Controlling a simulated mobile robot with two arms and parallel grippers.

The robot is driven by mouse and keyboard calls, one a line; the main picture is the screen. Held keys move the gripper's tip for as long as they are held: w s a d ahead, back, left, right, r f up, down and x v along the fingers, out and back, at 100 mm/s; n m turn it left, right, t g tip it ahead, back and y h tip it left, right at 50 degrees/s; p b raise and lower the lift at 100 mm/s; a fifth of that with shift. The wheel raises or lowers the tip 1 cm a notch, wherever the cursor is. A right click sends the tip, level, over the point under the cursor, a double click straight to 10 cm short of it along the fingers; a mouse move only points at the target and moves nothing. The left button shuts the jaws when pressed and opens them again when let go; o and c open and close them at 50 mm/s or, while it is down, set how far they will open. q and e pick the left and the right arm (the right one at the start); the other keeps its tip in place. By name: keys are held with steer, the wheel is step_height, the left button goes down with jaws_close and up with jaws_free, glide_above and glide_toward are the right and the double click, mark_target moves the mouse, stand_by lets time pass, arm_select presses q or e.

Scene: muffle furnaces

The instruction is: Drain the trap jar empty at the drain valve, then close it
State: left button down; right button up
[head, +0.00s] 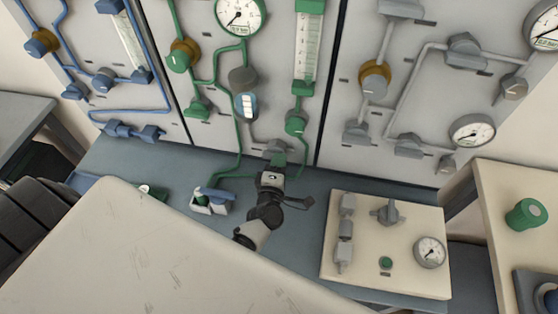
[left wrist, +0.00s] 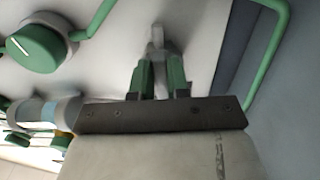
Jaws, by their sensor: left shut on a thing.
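The trap jar (head: 246,106) hangs under a grey cap on the middle, green-piped panel. It has a blue band and pale windows; I cannot make out its liquid level. A grey drain valve (head: 275,147) sits low on the same panel, below and right of the jar. My left gripper (head: 278,160) reaches up to this valve and is shut on it. In the left wrist view, the gripper's green fingers (left wrist: 161,80) stand on either side of the blurred grey valve handle (left wrist: 157,42). The valve's exact angle is hard to tell. My right gripper is out of view.
A green knob (left wrist: 37,48) is close at the upper left of the wrist view. A small white box with a blue lid (head: 211,200) sits on the bench left of my gripper. A cream control box (head: 385,245) stands to the right.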

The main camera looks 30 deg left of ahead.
arm_select(q)
steer(key=shift+f, duration=0.1)
stand_by(0.3)
steer(key=c, duration=1.1)
jaws_free()
steer(key=b+v, duration=0.1)
steer(key=v, duration=1)
steer(key=shift+b, duration=0.4)
